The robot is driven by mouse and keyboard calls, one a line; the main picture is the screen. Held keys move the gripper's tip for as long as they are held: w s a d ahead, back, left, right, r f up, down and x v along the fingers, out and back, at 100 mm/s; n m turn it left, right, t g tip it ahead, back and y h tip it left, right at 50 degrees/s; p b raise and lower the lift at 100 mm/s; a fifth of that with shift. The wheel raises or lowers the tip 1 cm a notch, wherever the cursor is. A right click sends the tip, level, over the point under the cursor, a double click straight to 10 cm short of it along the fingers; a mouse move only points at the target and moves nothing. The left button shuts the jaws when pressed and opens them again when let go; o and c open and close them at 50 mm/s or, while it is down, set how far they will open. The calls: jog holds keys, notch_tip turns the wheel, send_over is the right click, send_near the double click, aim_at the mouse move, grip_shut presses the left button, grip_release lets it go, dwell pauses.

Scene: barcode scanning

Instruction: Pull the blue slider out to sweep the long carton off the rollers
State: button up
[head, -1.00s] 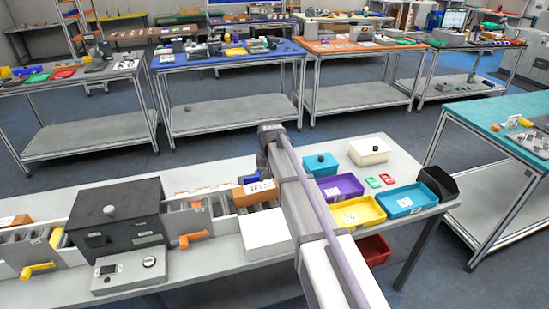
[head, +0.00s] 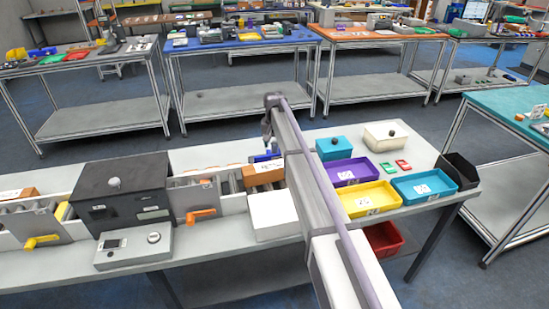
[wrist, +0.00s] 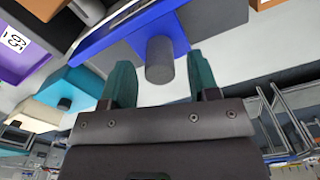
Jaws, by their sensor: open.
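The long carton (head: 262,172) is orange-brown with a white label. It lies on the rollers (head: 266,187) in the head view. The blue slider (head: 265,157) shows just behind it, partly hidden by my arm. In the wrist view the blue slider (wrist: 179,36) is close, with a grey round knob (wrist: 159,62) sticking out towards me. My gripper (wrist: 160,80) is open, its teal fingers on either side of the knob with gaps visible. In the head view my gripper (head: 267,131) is small and dark, above the table behind the slider.
A dark box (head: 122,190) stands over the conveyor, left of the carton. A white block (head: 273,215) is in front of the rollers. Purple (head: 351,171), yellow (head: 368,199) and blue (head: 423,185) bins stand at right. A teal box (head: 333,148) is behind them.

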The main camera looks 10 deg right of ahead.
jog(key=shift+f+b, duration=0.3)
jog(key=shift+f, duration=0.65)
jog(key=shift+r, duration=0.1)
jog(key=shift+c, duration=0.5)
grip_shut()
jog(key=shift+s, duration=0.1)
